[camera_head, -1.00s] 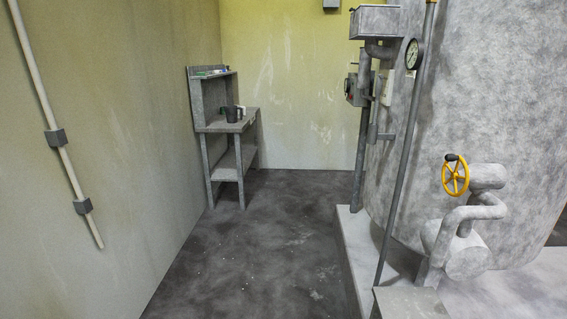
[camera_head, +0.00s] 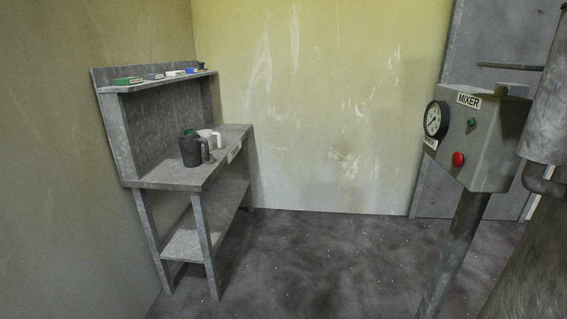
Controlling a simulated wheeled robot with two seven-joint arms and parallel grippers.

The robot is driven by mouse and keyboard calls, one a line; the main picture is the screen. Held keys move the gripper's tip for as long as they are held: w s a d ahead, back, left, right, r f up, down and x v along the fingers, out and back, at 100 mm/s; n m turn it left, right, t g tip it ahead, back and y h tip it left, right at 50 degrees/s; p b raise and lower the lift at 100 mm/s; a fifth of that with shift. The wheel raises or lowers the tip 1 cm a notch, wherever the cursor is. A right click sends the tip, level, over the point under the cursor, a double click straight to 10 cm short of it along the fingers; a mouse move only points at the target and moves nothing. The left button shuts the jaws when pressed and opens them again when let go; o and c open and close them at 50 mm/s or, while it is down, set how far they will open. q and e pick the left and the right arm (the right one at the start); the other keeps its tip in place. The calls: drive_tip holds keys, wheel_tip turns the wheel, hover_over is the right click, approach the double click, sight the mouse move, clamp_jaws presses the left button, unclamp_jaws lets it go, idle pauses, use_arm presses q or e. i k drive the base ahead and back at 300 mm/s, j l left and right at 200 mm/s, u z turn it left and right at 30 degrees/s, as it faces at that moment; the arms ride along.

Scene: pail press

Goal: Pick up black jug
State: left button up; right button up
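A black jug (camera_head: 190,151) stands upright on the top of a grey metal workbench (camera_head: 170,178) on the left. Its handle is on its right side. A white jug (camera_head: 207,136) and a green item (camera_head: 189,132) stand just behind it, and the black jug partly hides them. Neither of my grippers is in view.
A shelf (camera_head: 160,83) above the bench holds several small boxes. A grey mixer control box (camera_head: 480,135) on a post, with a gauge (camera_head: 435,119), stands at the right beside a pipe. The floor (camera_head: 330,260) between bench and post is clear.

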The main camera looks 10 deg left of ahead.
sight(190, 144)
drive_tip(key=i+u, duration=0.1)
drive_tip(key=i, duration=0.7)
drive_tip(key=i+l+u, duration=0.15)
drive_tip(key=i, duration=0.65)
